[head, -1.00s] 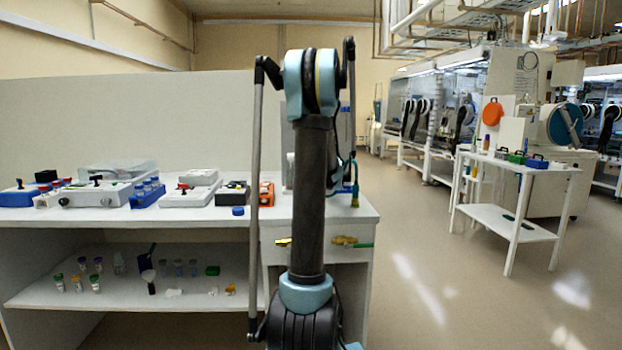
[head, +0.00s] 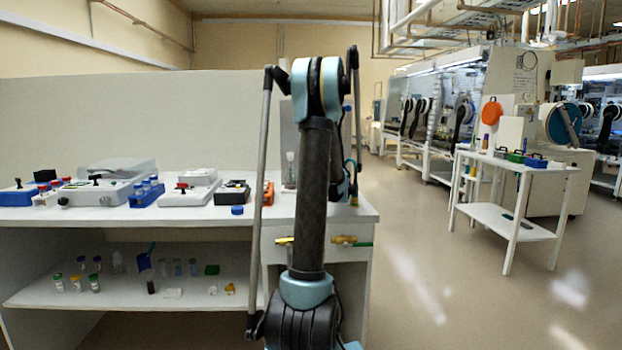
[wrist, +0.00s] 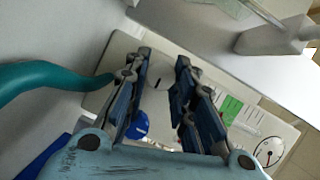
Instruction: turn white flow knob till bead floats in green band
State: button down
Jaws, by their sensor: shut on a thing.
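In the wrist view, my gripper (wrist: 163,78) reaches down to a white panel (wrist: 122,45). Its two blue-padded fingers are shut on the white flow knob (wrist: 157,88), which shows only in part between them and has a dark mark. A green band (wrist: 230,108) shows on a scale to the right of the fingers. The bead cannot be made out. In the head view, my own arm hides the gripper and most of the panel.
A blue knob (wrist: 138,126) sits close beside the left finger. A round dial (wrist: 268,151) is at lower right. A green hose (wrist: 40,75) curves in from the left.

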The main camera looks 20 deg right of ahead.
jog(key=shift+s+f, duration=0.1)
jog(key=c, duration=1.6)
grip_release()
